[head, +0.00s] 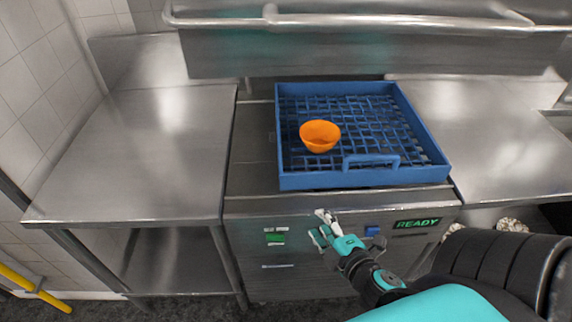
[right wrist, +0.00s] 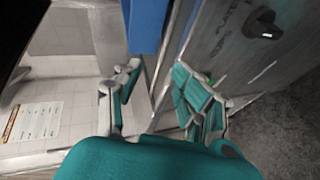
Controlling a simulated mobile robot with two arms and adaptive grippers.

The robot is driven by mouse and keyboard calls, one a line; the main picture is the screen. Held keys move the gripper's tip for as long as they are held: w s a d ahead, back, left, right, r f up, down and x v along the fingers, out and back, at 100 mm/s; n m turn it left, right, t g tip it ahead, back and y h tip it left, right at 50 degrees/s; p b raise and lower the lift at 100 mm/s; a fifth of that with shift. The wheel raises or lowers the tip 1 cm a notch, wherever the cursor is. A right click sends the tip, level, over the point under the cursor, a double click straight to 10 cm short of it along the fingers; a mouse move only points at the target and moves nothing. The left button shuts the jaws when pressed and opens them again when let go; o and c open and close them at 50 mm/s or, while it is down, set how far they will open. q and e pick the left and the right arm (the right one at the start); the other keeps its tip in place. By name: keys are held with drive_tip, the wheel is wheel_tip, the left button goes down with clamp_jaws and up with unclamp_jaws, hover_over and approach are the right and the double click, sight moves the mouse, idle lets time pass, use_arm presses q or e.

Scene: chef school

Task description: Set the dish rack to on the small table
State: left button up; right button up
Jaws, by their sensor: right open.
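The blue dish rack (head: 437,171) sits on top of the dishwasher in the middle of the head view. An orange bowl (head: 320,135) sits inside it on the grid, left of centre. A small steel table (head: 150,140) stands to the left with a bare top. My right gripper (head: 322,226) is in front of the dishwasher's front panel, below the rack's front edge, and is open and empty. In the right wrist view its fingers (right wrist: 155,88) are apart, with a blue strip of the rack (right wrist: 148,22) beyond them. My left gripper is not in view.
The dishwasher front (head: 290,255) has a green button, a blue button and a READY display (head: 417,223). A steel counter (head: 490,140) is to the right. A steel hood or bar (head: 370,45) spans above the rack. A yellow pipe (head: 30,287) is at the lower left.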

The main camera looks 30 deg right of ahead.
sight(284, 173)
drive_tip(key=w+r+n+t+p, duration=0.1)
drive_tip(key=w+r+n+t, duration=0.15)
drive_tip(key=r, duration=0.65)
drive_tip(key=shift+m+g, duration=0.45)
drive_tip(key=shift+g, duration=0.1)
drive_tip(key=p+x, duration=0.1)
drive_tip(key=x, duration=0.4)
drive_tip(key=p+x, duration=0.2)
drive_tip(key=x, duration=0.4)
drive_tip(key=a+p+x, duration=0.1)
drive_tip(key=x, duration=0.4)
drive_tip(key=shift+w+f, duration=0.2)
drive_tip(key=shift+f, duration=0.1)
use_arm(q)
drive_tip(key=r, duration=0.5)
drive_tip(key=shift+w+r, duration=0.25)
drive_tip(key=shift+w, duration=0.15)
use_arm(e)
drive_tip(key=c, duration=0.8)
clamp_jaws()
unclamp_jaws()
